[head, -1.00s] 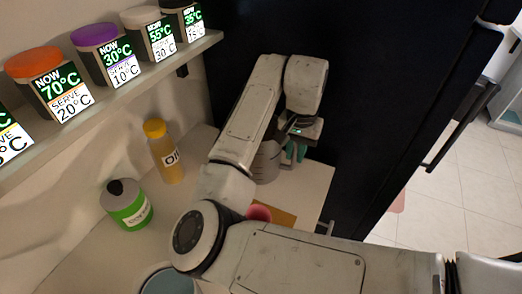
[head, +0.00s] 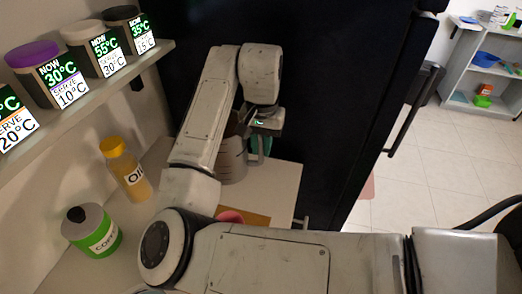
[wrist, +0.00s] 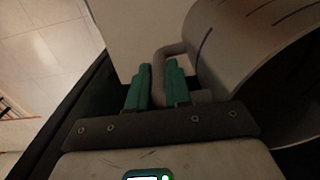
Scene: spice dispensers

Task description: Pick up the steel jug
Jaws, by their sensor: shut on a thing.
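The steel jug (head: 233,163) is a grey vessel at the back of the white counter, near the dark tall panel. My arm partly hides it in the head view. In the wrist view the jug (wrist: 262,45) fills the upper right as a curved grey wall with dark measuring marks, its handle (wrist: 165,55) towards my fingers. My gripper (wrist: 158,75) has green fingers and is shut on the handle. In the head view the gripper (head: 259,150) is at the jug's right side. I cannot tell whether the jug's base touches the counter.
An oil bottle (head: 127,172) and a green coffee jar (head: 92,231) stand left on the counter. A pink round item (head: 230,216) and a brown board (head: 257,219) are near my arm. A shelf (head: 95,80) of spice dispensers is above left. Open tiled floor (head: 430,150) lies right.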

